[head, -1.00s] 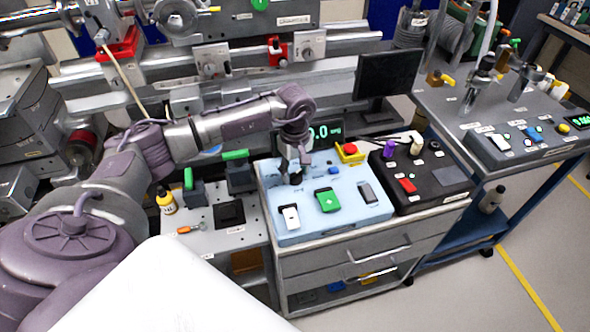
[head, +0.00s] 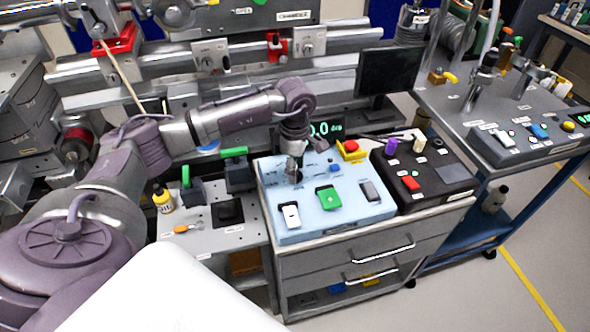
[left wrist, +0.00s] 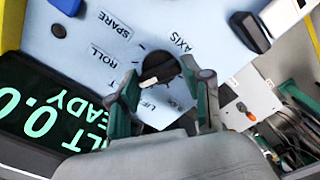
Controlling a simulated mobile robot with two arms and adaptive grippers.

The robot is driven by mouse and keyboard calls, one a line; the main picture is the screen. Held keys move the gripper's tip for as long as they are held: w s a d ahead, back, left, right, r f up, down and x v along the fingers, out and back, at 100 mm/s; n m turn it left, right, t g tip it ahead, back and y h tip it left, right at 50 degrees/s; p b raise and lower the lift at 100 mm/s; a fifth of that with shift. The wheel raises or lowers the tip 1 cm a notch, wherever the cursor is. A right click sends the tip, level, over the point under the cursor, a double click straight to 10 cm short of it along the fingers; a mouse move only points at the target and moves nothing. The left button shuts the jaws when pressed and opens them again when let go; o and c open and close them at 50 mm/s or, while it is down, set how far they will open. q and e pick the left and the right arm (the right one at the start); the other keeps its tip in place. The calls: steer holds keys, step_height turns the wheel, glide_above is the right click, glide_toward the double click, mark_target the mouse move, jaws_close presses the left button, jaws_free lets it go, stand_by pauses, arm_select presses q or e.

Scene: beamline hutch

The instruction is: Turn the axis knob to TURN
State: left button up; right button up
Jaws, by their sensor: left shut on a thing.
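The axis knob (left wrist: 160,68) is dark and round, with a white pointer mark, in the left wrist view. It sits on a light-blue control box (head: 308,208) with printed labels AXIS, SPARE and ROLL; one nearer label is partly hidden. The white mark lies on the knob's lower left side; I cannot tell exactly which label it meets. My left gripper (left wrist: 160,80) is shut on the knob, one finger on each side. In the head view my left gripper (head: 294,172) reaches down onto the box and hides most of the knob. My right gripper is not in view.
The box also carries white, green and grey switches. A yellow-and-red emergency button (head: 351,149) and a black control box (head: 437,178) stand to the right. A display (head: 326,129) is behind the gripper.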

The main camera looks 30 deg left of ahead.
arm_select(q)
steer(key=n+b, duration=0.1)
steer(key=n, duration=0.4)
steer(key=shift+n, duration=0.3)
steer(key=n, duration=0.6)
steer(key=shift+r, duration=0.1)
steer(key=n, duration=0.6)
steer(key=shift+w+n, duration=0.1)
steer(key=shift+n, duration=0.2)
steer(key=n, duration=0.6)
steer(key=shift+n+p, duration=0.3)
steer(key=shift+n, duration=0.1)
steer(key=o, duration=1.1)
steer(key=shift+o, duration=0.2)
step_height(320, 180, up, 12)
